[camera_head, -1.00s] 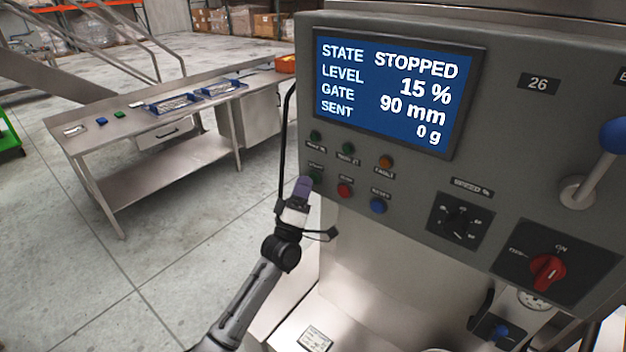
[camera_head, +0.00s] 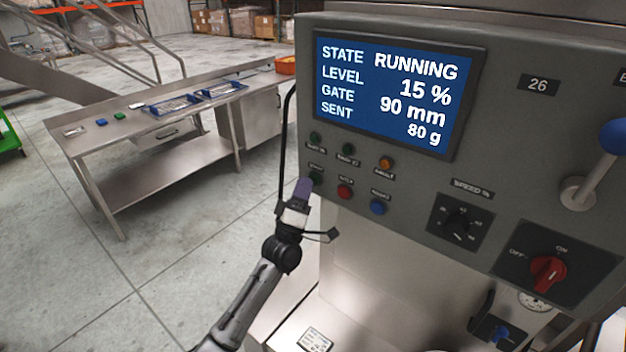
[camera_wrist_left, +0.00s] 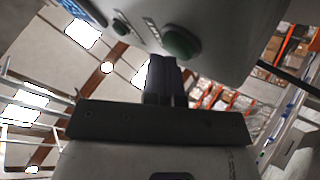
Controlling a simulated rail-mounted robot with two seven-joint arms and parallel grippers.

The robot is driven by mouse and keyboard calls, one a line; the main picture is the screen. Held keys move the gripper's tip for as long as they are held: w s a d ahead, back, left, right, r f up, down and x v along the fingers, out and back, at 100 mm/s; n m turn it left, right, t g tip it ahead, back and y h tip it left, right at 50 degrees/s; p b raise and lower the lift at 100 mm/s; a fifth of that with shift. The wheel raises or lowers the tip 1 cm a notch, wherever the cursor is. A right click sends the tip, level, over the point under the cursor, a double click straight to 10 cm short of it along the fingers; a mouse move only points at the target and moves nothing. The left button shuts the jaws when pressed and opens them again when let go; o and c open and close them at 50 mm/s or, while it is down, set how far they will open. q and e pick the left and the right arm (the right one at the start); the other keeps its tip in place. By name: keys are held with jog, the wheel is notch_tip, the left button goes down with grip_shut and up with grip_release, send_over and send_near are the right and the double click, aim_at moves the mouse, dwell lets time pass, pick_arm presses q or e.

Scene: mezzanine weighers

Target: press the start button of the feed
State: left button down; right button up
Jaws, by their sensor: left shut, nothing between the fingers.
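The control panel shows a screen (camera_head: 395,95) reading STATE RUNNING, LEVEL 15 %, GATE 90 mm, SENT 80 g. The green start button (camera_head: 317,178) is in the lower row at the panel's left, beside a red button (camera_head: 344,192) and a blue button (camera_head: 378,207). My left gripper (camera_head: 304,186) is shut and empty, its purple fingertips right at the green button's left side. In the left wrist view the green button (camera_wrist_left: 181,43) stands just above the fingertips (camera_wrist_left: 163,62); I cannot tell whether they touch it. My right gripper is not in view.
The panel also carries a black speed dial (camera_head: 457,224), a red rotary switch (camera_head: 547,272) and a blue-knobbed lever (camera_head: 600,160). A steel bench (camera_head: 100,150) with blue trays stands at the left. Open floor lies between bench and machine.

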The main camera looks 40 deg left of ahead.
pick_arm(q)
jog(key=shift+s+p, duration=0.3)
jog(key=shift+s, duration=0.3)
jog(key=s+p, duration=0.2)
jog(key=s, duration=0.3)
jog(key=shift+a+p, duration=0.1)
jog(key=shift+p, duration=0.25)
dwell(0.7)
